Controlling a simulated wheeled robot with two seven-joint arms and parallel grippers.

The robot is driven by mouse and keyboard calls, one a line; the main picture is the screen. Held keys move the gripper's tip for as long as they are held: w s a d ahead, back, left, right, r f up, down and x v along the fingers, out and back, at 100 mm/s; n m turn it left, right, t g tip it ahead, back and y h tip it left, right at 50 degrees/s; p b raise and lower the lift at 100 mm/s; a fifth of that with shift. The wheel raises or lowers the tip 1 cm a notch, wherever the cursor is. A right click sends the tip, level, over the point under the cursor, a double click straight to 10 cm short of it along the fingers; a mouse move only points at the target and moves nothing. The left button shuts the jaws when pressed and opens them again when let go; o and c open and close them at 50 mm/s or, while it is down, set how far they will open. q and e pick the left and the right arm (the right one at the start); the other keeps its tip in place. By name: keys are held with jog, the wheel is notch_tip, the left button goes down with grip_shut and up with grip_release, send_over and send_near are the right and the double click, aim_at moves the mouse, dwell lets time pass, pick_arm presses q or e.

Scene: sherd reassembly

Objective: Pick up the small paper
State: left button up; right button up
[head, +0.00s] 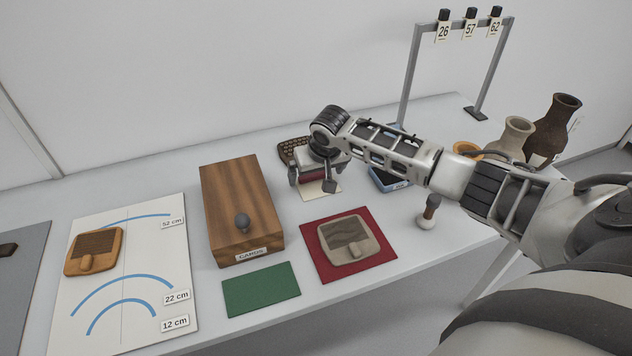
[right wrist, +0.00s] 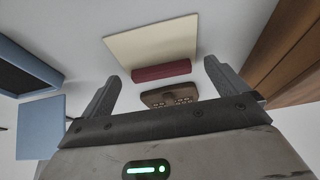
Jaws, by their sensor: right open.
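The small cream paper (head: 318,189) lies on the white table to the right of the wooden box, partly hidden under my right gripper (head: 314,178). In the right wrist view the paper (right wrist: 148,38) shows as a flat cream sheet with a dark red bar (right wrist: 162,71) along its near edge. My right gripper (right wrist: 162,84) is open above the table, its fingers on either side of the red bar in that view. I cannot tell whether the fingers touch anything. My left gripper is not in view.
A wooden box (head: 238,205) stands close on the left. A dark brown keyed object (head: 290,148) lies behind the gripper, and a blue case (head: 390,183) to the right. A red mat (head: 312,252) with a sherd (head: 348,240) lies in front. Vases (head: 516,138) stand at right.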

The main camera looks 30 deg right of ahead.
jog(key=shift+w+f, duration=0.15)
jog(key=shift+f, duration=0.2)
jog(key=c, duration=0.9)
